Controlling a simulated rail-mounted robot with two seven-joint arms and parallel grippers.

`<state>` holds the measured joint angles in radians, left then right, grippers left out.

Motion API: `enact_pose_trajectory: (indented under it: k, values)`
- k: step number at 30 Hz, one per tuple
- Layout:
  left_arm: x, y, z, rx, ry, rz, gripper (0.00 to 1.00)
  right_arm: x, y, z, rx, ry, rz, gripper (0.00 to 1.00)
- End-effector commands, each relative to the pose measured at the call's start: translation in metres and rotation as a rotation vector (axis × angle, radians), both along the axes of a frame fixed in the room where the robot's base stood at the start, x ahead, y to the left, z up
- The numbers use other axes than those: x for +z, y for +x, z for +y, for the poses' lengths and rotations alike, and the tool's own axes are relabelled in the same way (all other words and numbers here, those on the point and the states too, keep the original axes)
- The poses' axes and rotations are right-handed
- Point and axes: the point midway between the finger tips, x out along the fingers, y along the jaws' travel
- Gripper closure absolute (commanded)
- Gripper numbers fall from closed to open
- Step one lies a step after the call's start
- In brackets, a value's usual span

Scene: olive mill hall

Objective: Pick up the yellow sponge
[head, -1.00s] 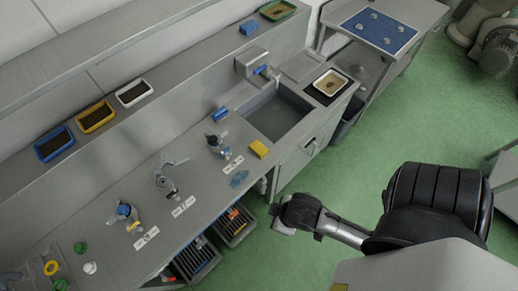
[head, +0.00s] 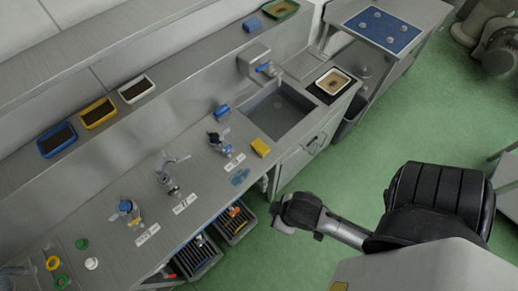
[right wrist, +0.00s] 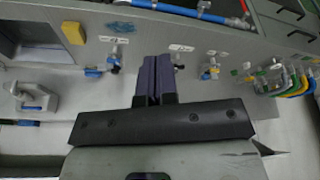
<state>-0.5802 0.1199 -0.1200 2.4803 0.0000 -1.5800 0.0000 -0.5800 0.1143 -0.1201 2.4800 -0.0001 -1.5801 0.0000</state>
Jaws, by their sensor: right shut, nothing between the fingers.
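The yellow sponge (head: 261,147) lies on the grey counter, near the front edge and just left of the sink. It also shows at the upper left of the right wrist view (right wrist: 73,33). Nothing touches it. My right gripper (right wrist: 153,80) has its two dark fingers together with nothing between them, apart from the sponge. In the head view my right arm comes in from the right, over the green floor in front of the counter; its fingers are hard to make out there. My left gripper is not in view.
The sink (head: 281,112) is right of the sponge. Several small taps or valves stand along the counter to the left.

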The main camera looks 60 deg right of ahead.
Motion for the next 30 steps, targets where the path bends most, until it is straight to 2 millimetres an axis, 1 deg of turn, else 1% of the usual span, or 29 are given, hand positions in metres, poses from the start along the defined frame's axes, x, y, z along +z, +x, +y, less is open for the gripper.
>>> enact_pose_trajectory:
  k: [14,30]
  values:
    - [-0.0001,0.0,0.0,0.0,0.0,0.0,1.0,-0.0001,-0.0002,-0.0032,0.007,-0.011,-0.001,1.0]
    - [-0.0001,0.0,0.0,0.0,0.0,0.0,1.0,-0.0001,-0.0001,-0.001,0.002,-0.004,-0.001,0.49]
